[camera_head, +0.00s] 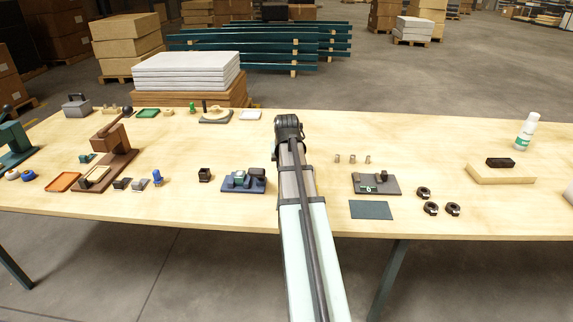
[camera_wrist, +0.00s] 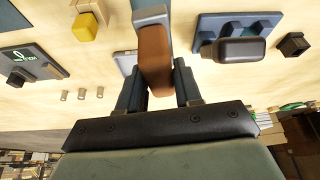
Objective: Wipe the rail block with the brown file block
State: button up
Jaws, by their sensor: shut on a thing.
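My gripper (camera_wrist: 158,88) is shut on the brown file block (camera_wrist: 155,62), which stands out between its fingers in the wrist view. A grey piece (camera_wrist: 150,15) shows at the block's far end; I cannot tell if it is part of it. A pale plate (camera_wrist: 124,60) lies partly hidden behind the brown block. A blue base (camera_wrist: 203,33) with dark blocks is beside it at the right; it also shows in the head view (camera_head: 231,188), left of my arm. I cannot tell for sure which piece is the rail block. My arm hides the gripper in the head view.
A dark scale (camera_head: 383,189), a teal sheet (camera_head: 371,210) and several dark rings (camera_head: 431,208) lie right of my arm. A small black block (camera_head: 204,175) stands left of the blue base. A yellow block (camera_wrist: 85,27) is near the gripper. Small pegs (camera_head: 352,159) stand beyond the scale.

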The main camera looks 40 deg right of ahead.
jog(key=w+a+f+n+y, duration=0.1)
jog(key=a+f+n, duration=0.15)
jog(key=a, duration=1.15)
jog(key=w+a+f+n+t+y, duration=0.1)
jog(key=w+a+f+n, duration=0.15)
jog(key=a, duration=1.05)
jog(key=a+f+n+y, duration=0.1)
jog(key=a+n, duration=0.2)
jog(key=a, duration=1.1)
jog(key=w+d+r, duration=0.3)
jog(key=w+d, duration=0.1)
jog(key=d, duration=0.6)
jog(key=w+d+r, duration=0.3)
jog(key=w+d, duration=0.2)
jog(key=d, duration=0.6)
jog(key=w+d+r, duration=0.4)
jog(key=d, duration=0.6)
notch_tip(320, 180, down, 9)
jog(key=shift+w+d+r, duration=0.15)
jog(key=shift+d, duration=0.1)
jog(key=shift+w+d, duration=0.4)
jog(key=shift+w, duration=0.05)
jog(key=shift+c, duration=0.3)
jog(key=shift+w+d, duration=1.9)
jog(key=shift+s+a, duration=2.25)
jog(key=shift+s, duration=0.1)
notch_tip(320, 180, up, 8)
jog(key=shift+r, duration=0.25)
